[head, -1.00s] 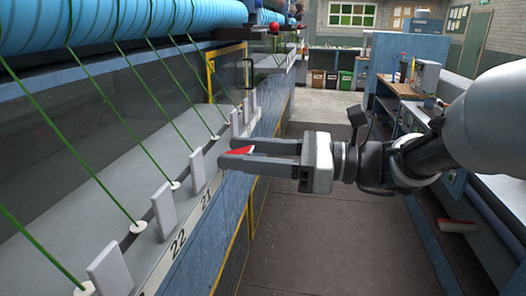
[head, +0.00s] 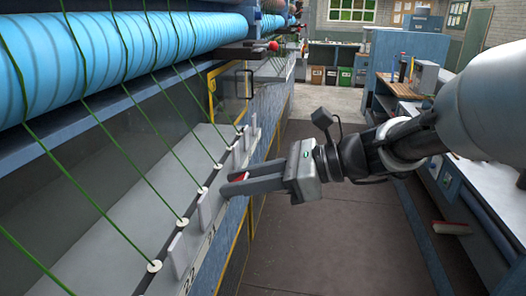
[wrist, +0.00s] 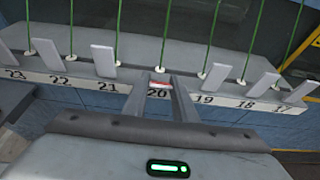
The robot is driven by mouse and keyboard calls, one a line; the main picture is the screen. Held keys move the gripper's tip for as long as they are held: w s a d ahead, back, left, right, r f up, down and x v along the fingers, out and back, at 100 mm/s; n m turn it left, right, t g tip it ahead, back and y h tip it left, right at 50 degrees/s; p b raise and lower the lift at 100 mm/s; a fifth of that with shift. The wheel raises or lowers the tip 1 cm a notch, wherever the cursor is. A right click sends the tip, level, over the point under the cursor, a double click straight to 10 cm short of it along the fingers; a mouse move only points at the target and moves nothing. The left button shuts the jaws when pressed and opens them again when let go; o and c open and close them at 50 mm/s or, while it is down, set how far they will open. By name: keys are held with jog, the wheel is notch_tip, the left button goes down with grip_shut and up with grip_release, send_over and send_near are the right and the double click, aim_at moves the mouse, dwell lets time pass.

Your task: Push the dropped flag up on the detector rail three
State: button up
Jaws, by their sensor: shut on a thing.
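The detector rail (wrist: 75,82) is a pale ledge with numbered positions; it also runs along the left in the head view (head: 160,283). Grey-white flags stand upright on it, such as those at 21 (wrist: 103,60) and 19 (wrist: 213,78). At 20 the flag (wrist: 159,86) shows a red face and lies low between my fingertips. My gripper (wrist: 161,80) is shut on this red flag at the rail's edge. In the head view my gripper (head: 229,184) reaches the rail from the right, and its fingers hide most of the flag.
Green yarns (head: 120,150) slant down from the blue roller (head: 150,45) to white eyelets (head: 182,222) behind the flags. Neighbouring flags stand close on both sides. The aisle floor (head: 310,240) is clear; a workbench (head: 405,90) stands at right.

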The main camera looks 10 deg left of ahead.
jog(key=h, duration=0.2)
jog(key=a+r+h+p, duration=0.1)
jog(key=shift+a+h, duration=0.1)
jog(key=shift+h, duration=0.3)
jog(key=h, duration=0.1)
jog(key=a+h, duration=0.1)
jog(key=h, duration=0.2)
jog(key=shift+w+a+r, duration=0.15)
jog(key=shift+a+r, duration=0.1)
jog(key=shift+a+g+h, duration=0.3)
jog(key=shift+h, duration=0.7)
jog(key=o, duration=1)
jog(key=shift+o, duration=0.2)
jog(key=v, duration=1.7)
jog(key=shift+r, duration=0.15)
